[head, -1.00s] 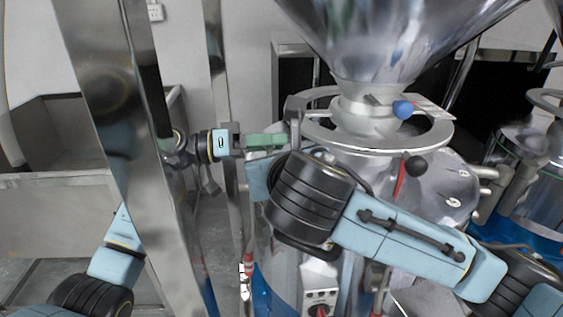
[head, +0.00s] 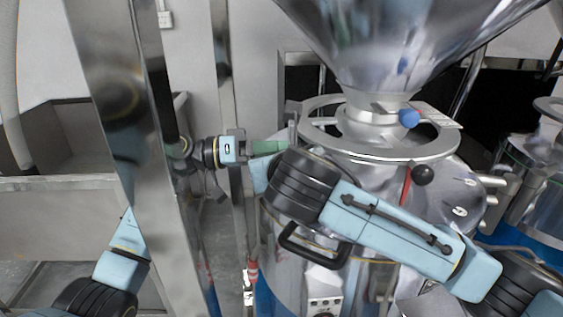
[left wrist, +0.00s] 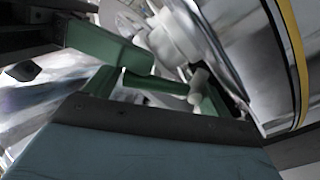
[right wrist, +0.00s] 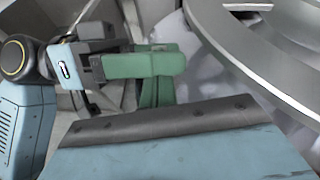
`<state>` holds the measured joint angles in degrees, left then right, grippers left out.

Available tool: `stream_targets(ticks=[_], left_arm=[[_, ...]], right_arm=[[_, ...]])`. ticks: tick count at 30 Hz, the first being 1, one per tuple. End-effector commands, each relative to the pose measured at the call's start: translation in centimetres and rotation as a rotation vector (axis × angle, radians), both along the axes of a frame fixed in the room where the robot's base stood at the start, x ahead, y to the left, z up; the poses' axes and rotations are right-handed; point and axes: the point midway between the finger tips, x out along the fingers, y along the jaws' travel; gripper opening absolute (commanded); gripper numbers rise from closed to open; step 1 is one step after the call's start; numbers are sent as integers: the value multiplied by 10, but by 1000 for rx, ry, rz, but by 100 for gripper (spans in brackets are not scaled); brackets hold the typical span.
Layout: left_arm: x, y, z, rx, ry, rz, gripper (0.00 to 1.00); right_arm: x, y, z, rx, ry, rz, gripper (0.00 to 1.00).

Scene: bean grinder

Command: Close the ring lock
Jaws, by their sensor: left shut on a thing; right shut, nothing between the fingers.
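The flat grey ring (head: 440,148) circles the neck under the steel hopper. An upright grey bracket (head: 293,124) stands at its left edge. My left gripper (head: 268,147) reaches in from the left with green fingers beside this bracket. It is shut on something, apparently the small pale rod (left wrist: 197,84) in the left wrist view. My right gripper's tips are hidden behind its wrist in the head view. Green fingers (left wrist: 108,45), apparently the right gripper's, show close by in the left wrist view, shut and empty. The left fingers also show in the right wrist view (right wrist: 145,65). The exact lock contact is hidden.
A steel post (head: 120,100) stands on the left, near my left arm. A blue knob (head: 409,117) and a black ball knob (head: 423,174) are on the machine. Another machine (head: 540,185) stands on the right.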

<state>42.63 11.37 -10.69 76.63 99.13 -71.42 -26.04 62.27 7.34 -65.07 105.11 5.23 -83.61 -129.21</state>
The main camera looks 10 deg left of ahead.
Motion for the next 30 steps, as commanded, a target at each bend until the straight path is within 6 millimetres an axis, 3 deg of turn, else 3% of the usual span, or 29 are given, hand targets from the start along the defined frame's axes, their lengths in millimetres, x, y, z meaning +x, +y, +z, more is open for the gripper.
stream_targets(ticks=[1, 7, 8, 11, 22, 30], left_arm=[[0, 0, -2, 5, -3, -1, 42], [-1, -1, -1, 6, -6, -3, 42], [-1, -1, -1, 6, -6, -3, 85], [-2, -2, -2, 8, -5, -7, 98], [-4, 3, -5, 11, -2, -10, 100], [-10, 46, -5, 9, -1, 2, 100]], right_arm=[[3, 0, 10, 10, -22, -1, 0], [4, 0, 14, 15, -30, -2, 0], [4, 0, 14, 15, -30, -2, 0], [4, 0, 14, 15, -30, -2, 0], [5, -1, 14, 14, -30, -4, 0], [5, -2, 13, 11, -28, -8, 0]])
